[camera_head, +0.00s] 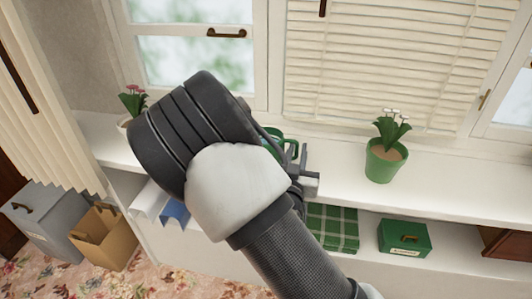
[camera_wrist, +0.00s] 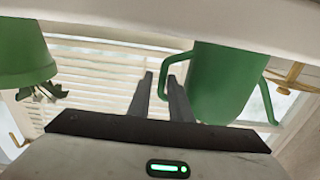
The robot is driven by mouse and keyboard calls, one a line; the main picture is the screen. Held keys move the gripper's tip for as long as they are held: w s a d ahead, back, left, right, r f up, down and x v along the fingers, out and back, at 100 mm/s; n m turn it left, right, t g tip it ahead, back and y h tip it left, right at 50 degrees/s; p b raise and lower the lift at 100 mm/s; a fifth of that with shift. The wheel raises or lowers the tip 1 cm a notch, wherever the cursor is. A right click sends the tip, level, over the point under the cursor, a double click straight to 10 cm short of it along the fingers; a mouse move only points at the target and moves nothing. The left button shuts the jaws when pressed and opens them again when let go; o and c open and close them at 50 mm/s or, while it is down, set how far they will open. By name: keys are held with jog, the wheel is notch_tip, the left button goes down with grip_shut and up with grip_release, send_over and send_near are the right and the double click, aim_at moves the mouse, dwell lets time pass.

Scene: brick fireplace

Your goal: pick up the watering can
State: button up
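The green watering can (camera_head: 291,140) stands on the white window shelf in the head view, mostly hidden behind my arm. The wrist view, which is upside down, shows its body (camera_wrist: 222,82) with a loop on each side. My gripper (camera_wrist: 160,76) has its two fingers apart, with a narrow gap between them. The can's left loop in that view lies at this gap, overlapped by one finger. I cannot tell whether they touch. In the head view my gripper (camera_head: 308,180) is partly hidden beside the can.
A green flower pot (camera_head: 384,162) stands right of the can on the white shelf (camera_head: 450,185); another potted flower (camera_head: 133,100) is at left. Below are a green box (camera_head: 404,238) and checked cloth (camera_head: 332,228). Windows and blinds (camera_head: 390,60) rise behind. The shelf's right part is clear.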

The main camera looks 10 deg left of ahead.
jog(key=w, duration=0.5)
jog(key=shift+r+b, duration=0.15)
jog(key=shift+b, duration=0.25)
grip_shut()
dwell(0.8)
